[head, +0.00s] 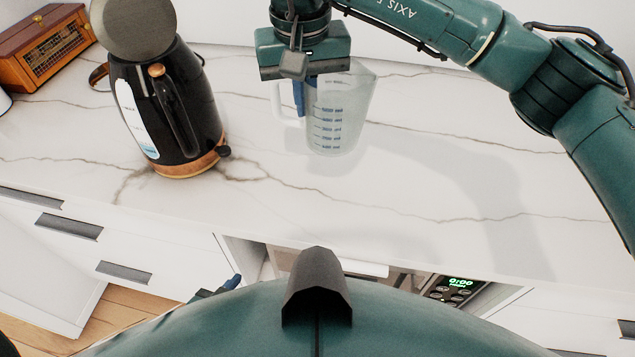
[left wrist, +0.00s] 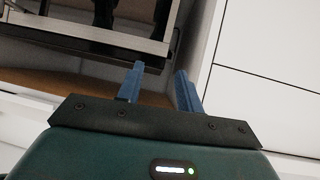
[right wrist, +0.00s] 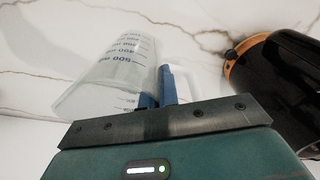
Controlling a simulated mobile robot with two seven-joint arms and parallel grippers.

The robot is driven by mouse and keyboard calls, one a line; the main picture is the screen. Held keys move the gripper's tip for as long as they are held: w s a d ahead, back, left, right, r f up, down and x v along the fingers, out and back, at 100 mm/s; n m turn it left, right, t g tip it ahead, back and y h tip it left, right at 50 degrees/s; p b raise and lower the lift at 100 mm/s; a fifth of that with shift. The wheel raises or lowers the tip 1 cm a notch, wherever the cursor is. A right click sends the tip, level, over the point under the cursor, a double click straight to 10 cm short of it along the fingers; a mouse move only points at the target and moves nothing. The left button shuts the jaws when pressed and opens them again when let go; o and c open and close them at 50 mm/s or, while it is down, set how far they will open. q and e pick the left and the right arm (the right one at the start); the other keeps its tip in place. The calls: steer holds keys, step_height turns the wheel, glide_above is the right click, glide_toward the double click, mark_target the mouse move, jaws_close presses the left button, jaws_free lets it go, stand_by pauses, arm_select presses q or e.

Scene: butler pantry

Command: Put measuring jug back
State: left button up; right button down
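The clear measuring jug (head: 345,110) with blue markings is upright at the middle of the counter in the head view. It also shows in the right wrist view (right wrist: 105,75), left of the fingers. My right gripper (head: 305,95) reaches down at the jug's handle side. Its blue fingers (right wrist: 157,90) are close together and appear shut on the jug; the exact contact is partly hidden. I cannot tell whether the jug's base touches the counter. My left gripper (head: 228,284) is low, in front of the counter edge. Its fingers (left wrist: 160,88) are apart and empty.
A black kettle (head: 185,105) with a copper base stands left of the jug, and shows in the right wrist view (right wrist: 285,80). A wooden radio-like box (head: 45,50) is at the back left. An appliance with a green display (head: 455,287) sits below the counter. The counter's right side is clear.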

steer(key=f, duration=0.3)
steer(key=a+f+p, duration=0.1)
steer(key=f, duration=0.2)
steer(key=a+f, duration=0.1)
steer(key=f, duration=0.2)
steer(key=shift+a+p, duration=0.1)
steer(key=shift+p, duration=0.2)
steer(key=shift+w+f+b, duration=0.1)
steer(key=shift+f+b, duration=0.25)
steer(key=shift+f, duration=0.35)
steer(key=c, duration=1.7)
jaws_free()
steer(key=shift+r, duration=0.1)
steer(key=r, duration=0.4)
steer(key=r+b, duration=0.1)
steer(key=r, duration=0.3)
steer(key=s+r, duration=0.1)
steer(key=r, duration=0.3)
steer(key=shift+r, duration=0.2)
